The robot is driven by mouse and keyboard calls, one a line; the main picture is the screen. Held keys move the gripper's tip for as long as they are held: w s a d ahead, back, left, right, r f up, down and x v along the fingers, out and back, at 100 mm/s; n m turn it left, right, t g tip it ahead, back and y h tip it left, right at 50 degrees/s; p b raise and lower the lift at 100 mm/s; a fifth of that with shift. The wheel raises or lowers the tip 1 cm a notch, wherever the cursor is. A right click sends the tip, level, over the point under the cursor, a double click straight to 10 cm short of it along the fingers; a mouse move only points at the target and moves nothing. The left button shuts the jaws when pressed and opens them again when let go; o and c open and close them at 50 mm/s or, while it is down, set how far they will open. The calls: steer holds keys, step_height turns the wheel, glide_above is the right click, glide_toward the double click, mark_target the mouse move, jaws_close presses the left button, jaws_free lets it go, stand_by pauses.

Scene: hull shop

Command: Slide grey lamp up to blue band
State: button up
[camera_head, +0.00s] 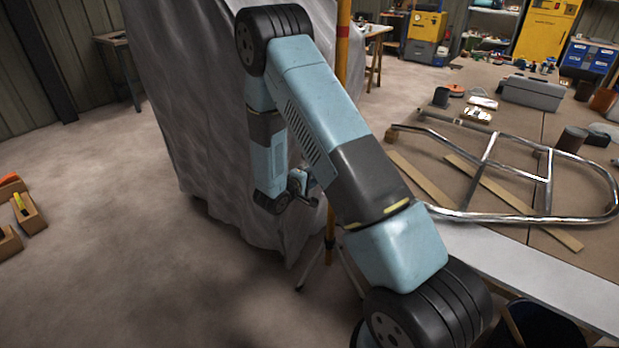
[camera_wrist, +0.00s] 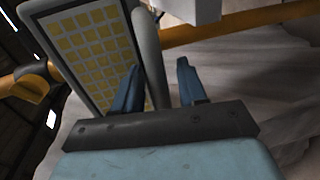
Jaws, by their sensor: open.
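The grey lamp (camera_wrist: 112,15) fills the upper left of the wrist view, with a grid of yellow squares on its face. A pale grey bar (camera_wrist: 150,50) runs along its side. My gripper (camera_wrist: 159,68) is open, with one blue finger on each side of this bar in the picture; I cannot tell whether they touch it. The yellow-orange pole (camera_wrist: 250,32) passes behind. In the head view the pole (camera_head: 341,75) stands upright with a red band (camera_head: 343,31); my gripper (camera_head: 308,190) is low beside it, and my arm hides the lamp. I see no blue band.
A grey draped sheet (camera_head: 190,110) hangs close behind my arm. The pole's tripod legs (camera_head: 345,272) spread on the floor. A workbench (camera_head: 500,135) with a bent metal tube frame (camera_head: 485,160) stands at right. Floor at left is mostly clear, with wooden boxes (camera_head: 32,222) at the edge.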

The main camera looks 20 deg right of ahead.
steer(key=shift+d, duration=0.1)
steer(key=shift+c, duration=0.2)
jaws_close()
